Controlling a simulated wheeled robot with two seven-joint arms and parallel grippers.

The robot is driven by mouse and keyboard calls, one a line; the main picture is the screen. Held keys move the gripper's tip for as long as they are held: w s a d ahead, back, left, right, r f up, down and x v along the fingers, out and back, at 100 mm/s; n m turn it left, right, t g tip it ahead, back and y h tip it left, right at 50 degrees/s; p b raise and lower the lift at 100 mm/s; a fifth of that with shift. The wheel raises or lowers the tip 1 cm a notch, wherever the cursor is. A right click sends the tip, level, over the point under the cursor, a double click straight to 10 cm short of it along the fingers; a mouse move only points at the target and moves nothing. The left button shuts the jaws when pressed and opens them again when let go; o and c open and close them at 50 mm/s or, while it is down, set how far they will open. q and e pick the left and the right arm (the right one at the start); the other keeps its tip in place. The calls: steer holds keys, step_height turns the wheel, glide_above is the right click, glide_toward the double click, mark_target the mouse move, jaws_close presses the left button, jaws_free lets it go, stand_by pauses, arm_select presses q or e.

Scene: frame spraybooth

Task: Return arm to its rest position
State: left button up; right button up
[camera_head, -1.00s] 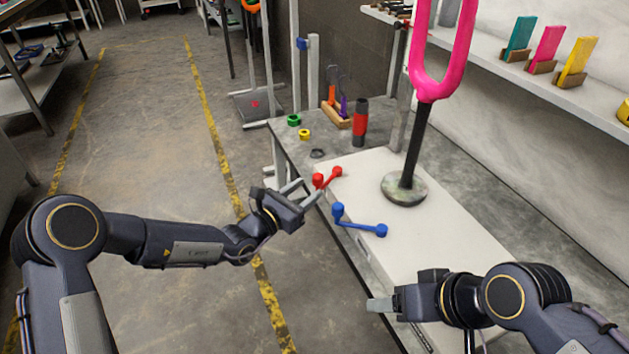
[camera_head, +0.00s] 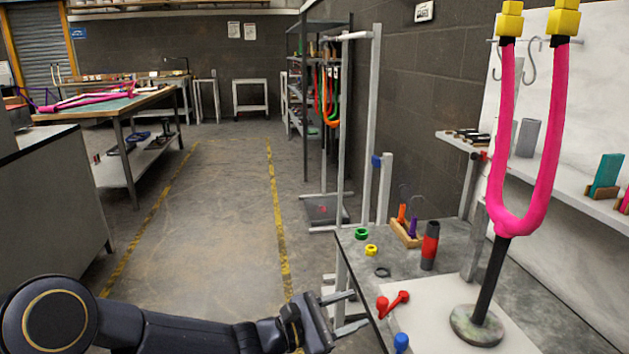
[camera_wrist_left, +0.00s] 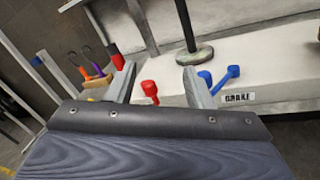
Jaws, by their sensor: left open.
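My left gripper (camera_head: 342,312) is open and empty, beside the left edge of the workbench (camera_head: 450,246) in the head view. Its two fingers also show in the left wrist view (camera_wrist_left: 158,80). A red double-ended tool (camera_head: 393,304) lies on the bench just right of the fingertips; in the left wrist view it shows between the fingers (camera_wrist_left: 150,92), apart from them. A blue tool (camera_head: 401,342) is cut off at the bottom of the head view; it shows right of the fingers in the left wrist view (camera_wrist_left: 224,80). My right gripper is out of view.
A pink fork (camera_head: 530,200) with yellow blocks on its tips stands on a round base (camera_head: 477,326). A red and black cylinder (camera_head: 430,246), green ring (camera_head: 361,233) and yellow ring (camera_head: 371,250) stand on the bench. The floor (camera_head: 215,215) left of the bench is clear.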

arm_select(q)
steer(key=s+a+r+m+g+y, duration=0.4)
steer(key=s+a+m, duration=0.7)
steer(key=s, duration=0.4)
steer(key=s+a+f+m+t+y, duration=0.1)
steer(key=s+a+f+m+y, duration=0.15)
steer(key=s+a+y, duration=0.5)
steer(key=s+a+f+m+t+y, duration=0.2)
steer(key=s+a+f, duration=0.25)
steer(key=a, duration=0.55)
step_height(320, 180, up, 26)
steer(key=p, duration=2.5)
steer(key=shift+s+d+g, duration=0.25)
steer(key=shift+d+g, duration=0.05)
steer(key=shift+d, duration=0.05)
steer(key=shift+m+h, duration=0.25)
